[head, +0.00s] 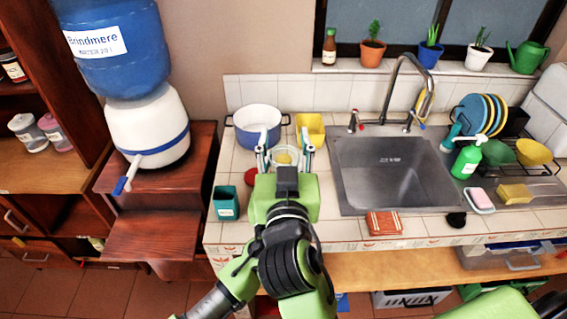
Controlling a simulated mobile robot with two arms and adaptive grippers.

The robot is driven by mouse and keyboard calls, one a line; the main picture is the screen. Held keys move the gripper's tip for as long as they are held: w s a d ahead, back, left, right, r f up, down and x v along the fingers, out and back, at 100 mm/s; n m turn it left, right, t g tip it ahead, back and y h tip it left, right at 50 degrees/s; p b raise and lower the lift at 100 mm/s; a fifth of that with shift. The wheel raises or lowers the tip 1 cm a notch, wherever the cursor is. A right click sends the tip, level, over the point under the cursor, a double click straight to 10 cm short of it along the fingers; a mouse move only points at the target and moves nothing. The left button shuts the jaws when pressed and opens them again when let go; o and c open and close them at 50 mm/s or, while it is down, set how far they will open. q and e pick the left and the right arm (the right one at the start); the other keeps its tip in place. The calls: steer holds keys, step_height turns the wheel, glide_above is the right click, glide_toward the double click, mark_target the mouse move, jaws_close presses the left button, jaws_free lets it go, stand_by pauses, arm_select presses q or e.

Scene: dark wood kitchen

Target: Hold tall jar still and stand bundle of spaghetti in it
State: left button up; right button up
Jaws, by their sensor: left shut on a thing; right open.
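My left gripper (285,154) reaches over the counter left of the sink, with one finger on each side of a round, pale-rimmed thing that looks like the tall jar (285,163). The gripper is shut on it. I see the jar from above; its lower part is hidden behind my gripper and wrist. Something pale yellow shows inside the rim, but it is too small to tell whether it is spaghetti. I cannot make out a separate spaghetti bundle. My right gripper is not in view.
A teal box (226,203) and a partly hidden red thing (250,178) are at left. The sink (395,175) is at right, with a folded red cloth (384,223) before it.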

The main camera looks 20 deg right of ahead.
arm_select(q)
steer(key=o, duration=1.3)
